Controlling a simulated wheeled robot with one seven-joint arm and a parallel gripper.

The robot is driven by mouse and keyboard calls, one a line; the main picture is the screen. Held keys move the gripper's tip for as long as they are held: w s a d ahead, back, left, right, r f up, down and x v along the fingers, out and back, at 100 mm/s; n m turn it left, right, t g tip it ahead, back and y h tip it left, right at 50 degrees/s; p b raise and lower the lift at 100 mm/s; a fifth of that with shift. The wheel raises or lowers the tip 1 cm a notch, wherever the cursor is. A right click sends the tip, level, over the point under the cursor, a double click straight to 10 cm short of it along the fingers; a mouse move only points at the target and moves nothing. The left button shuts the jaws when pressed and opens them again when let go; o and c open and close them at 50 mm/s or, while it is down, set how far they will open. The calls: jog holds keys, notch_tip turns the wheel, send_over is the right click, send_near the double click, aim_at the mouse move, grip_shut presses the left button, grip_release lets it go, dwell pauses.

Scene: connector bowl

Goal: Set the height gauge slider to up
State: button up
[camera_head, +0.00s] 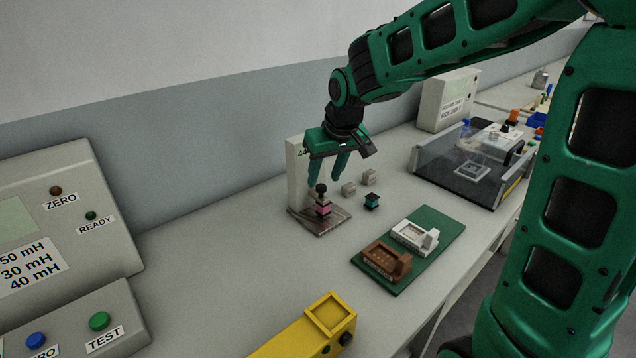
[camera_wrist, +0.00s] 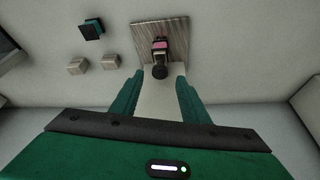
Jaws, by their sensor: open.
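The height gauge (camera_head: 297,173) is a pale upright plate on a square wood-grained base (camera_head: 325,222). Its slider is a dark knob (camera_head: 321,188) low on the front, just above a pink block (camera_head: 323,207) on the base. In the wrist view the dark knob (camera_wrist: 159,71) lies just beyond the fingertips, centred between them, with the pink block (camera_wrist: 160,46) beyond it. My gripper (camera_head: 327,180) is open and empty, pointing down at the gauge just above the knob. In the wrist view its two green fingers (camera_wrist: 158,80) stand either side of the pale plate. Contact with the knob is not visible.
Two small grey blocks (camera_head: 349,188) and a dark teal-topped block (camera_head: 372,201) lie right of the gauge. A green board (camera_head: 436,240) with a brown and a white connector is nearer the front. A clear-walled box (camera_head: 470,165) stands farther right. The counter left of the gauge is clear.

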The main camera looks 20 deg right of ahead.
aim_at(319, 192)
jog(key=shift+x, duration=1.45)
